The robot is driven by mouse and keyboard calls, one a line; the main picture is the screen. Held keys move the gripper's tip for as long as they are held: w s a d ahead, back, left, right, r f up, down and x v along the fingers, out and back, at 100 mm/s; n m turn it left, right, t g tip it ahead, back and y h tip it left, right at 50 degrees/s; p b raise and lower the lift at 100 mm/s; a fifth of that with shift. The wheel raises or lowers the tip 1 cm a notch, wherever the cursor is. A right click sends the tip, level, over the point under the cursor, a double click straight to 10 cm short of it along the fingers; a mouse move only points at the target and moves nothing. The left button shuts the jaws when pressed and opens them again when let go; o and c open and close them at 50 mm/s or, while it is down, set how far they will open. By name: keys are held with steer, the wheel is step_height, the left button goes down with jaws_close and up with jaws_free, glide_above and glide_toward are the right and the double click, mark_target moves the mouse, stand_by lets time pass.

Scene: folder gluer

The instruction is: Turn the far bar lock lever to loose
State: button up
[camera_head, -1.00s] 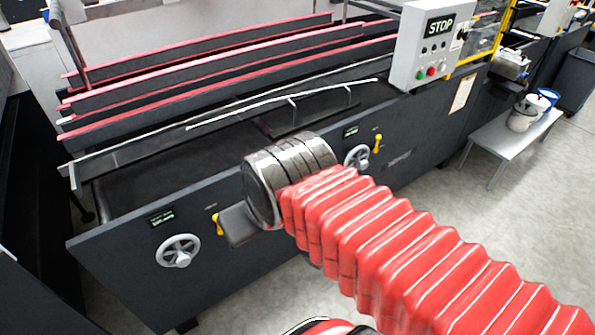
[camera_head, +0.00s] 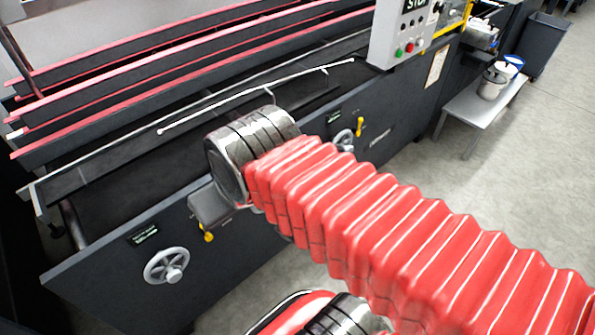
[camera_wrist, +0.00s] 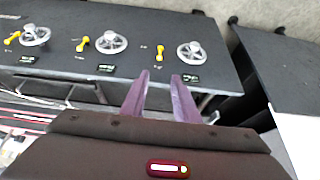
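Several yellow lock levers show on the machine's dark front panel. In the head view, one lever (camera_head: 208,234) is partly covered by my dark wrist part and another lever (camera_head: 360,127) stands by the farther handwheel. The wrist view shows three levers: the left (camera_wrist: 12,38) and middle (camera_wrist: 82,44) look slanted, the right (camera_wrist: 160,52) looks nearly upright in the picture. The frames do not clearly show which is the far bar's. My gripper (camera_wrist: 160,76) has its two purple fingers apart, with nothing between them. It points at the panel, near the right lever, apparently apart from it.
Grey handwheels (camera_head: 167,265) and small dark displays (camera_head: 143,235) sit beside the levers. Long red-edged bars (camera_head: 150,95) lie over the machine. A control box (camera_head: 400,35) and a bench with buckets (camera_head: 480,100) stand to the right. The floor (camera_head: 480,200) in front is clear.

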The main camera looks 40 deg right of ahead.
steer(key=w+d+f+m+y, duration=1)
steer(key=w+d+f+m, duration=0.5)
steer(key=w+f+m, duration=0.15)
steer(key=s+d+f+m+t+h, duration=0.3)
steer(key=d+f+m+t, duration=0.3)
steer(key=d, duration=0.7)
steer(key=s+d+f+m+t+h, duration=0.3)
steer(key=d+f+m+t, duration=0.3)
steer(key=d+f+m, duration=0.5)
step_height(320, 180, down, 4)
steer(key=shift+d, duration=0.95)
steer(key=x, duration=1.3)
steer(key=shift+w, duration=0.35)
